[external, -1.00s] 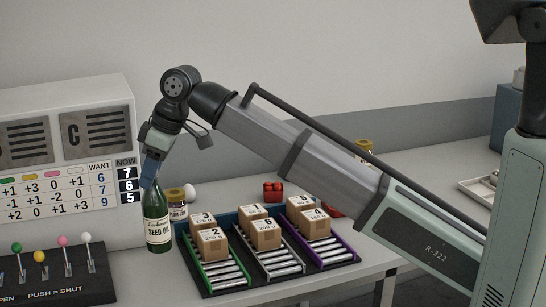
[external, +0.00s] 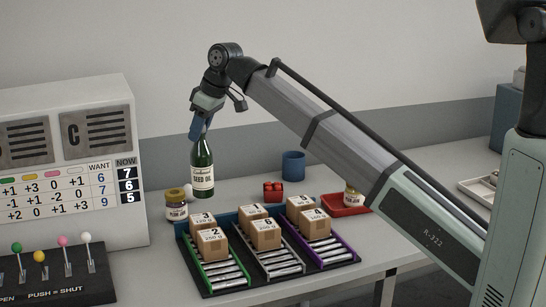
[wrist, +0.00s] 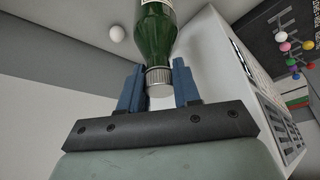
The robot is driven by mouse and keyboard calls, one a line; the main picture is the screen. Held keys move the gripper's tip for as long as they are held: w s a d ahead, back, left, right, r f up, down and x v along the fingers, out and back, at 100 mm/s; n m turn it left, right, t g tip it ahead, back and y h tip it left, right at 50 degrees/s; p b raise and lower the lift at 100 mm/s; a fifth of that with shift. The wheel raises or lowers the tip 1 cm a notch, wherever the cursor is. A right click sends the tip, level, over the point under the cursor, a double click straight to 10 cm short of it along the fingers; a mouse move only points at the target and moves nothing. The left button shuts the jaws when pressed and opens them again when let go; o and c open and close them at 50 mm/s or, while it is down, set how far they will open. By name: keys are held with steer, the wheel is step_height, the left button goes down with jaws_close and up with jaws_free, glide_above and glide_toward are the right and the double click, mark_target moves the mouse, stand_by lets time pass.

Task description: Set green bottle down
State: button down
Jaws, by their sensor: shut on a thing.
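The green bottle (external: 203,168), with a cream label reading "SEED OIL", hangs upright from my gripper (external: 201,128) in the external view. Its base appears to be above the table, behind the box rack. In the wrist view the bottle (wrist: 160,35) shows its silver cap and neck between the blue fingers of my gripper (wrist: 159,88). The gripper is shut on the bottle near its cap.
A jar (external: 176,205) and a white egg-like ball (external: 190,190) stand below the bottle. The box rack (external: 190,262) holds several cartons. A blue mug (external: 293,165), red item (external: 273,190) and red tray (external: 340,208) lie further right. The panel (external: 120,180) stands left.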

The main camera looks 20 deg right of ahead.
steer(key=w+d+m+t, duration=0.1)
steer(key=w+d+m, duration=0.1)
steer(key=w+d, duration=0.7)
steer(key=w+d+m, duration=0.1)
steer(key=w+d, duration=0.5)
steer(key=d, duration=0.7)
steer(key=w+d+m+h, duration=0.15)
steer(key=w+d, duration=0.25)
steer(key=d, duration=0.8)
steer(key=w+d+m, duration=0.2)
steer(key=w+d, duration=0.1)
steer(key=d, duration=0.9)
step_height(320, 180, down, 10)
steer(key=shift+a+f+n, duration=0.1)
steer(key=shift+f+n, duration=0.05)
steer(key=shift+n, duration=0.1)
steer(key=c, duration=0.8)
jaws_free()
steer(key=v, duration=1.2)
steer(key=shift+s+a, duration=0.1)
